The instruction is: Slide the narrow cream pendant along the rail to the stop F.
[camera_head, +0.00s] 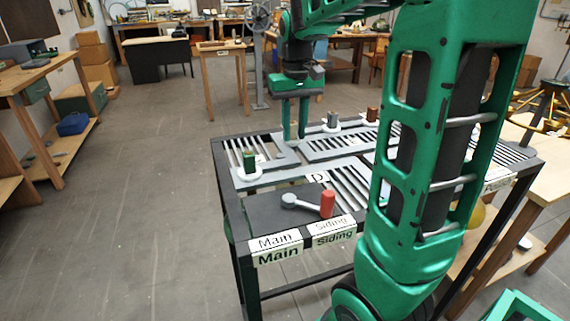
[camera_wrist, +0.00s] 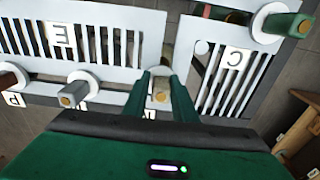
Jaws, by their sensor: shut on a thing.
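My gripper (camera_head: 295,138) points down over the slotted table, between the green pendant (camera_head: 249,160) and the grey pendant (camera_head: 332,119). In the wrist view my gripper (camera_wrist: 160,90) is shut on a narrow pale piece with a tan round end, which I take for the narrow cream pendant (camera_wrist: 160,97). The fingers hide most of it. It sits in the gap between the plate marked E (camera_wrist: 105,18) and the plate marked C (camera_wrist: 238,85). I cannot make out a stop marked F.
A brown pendant (camera_head: 372,114) stands beyond the grey one. My arm hides the table's right part. The floor at left is clear.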

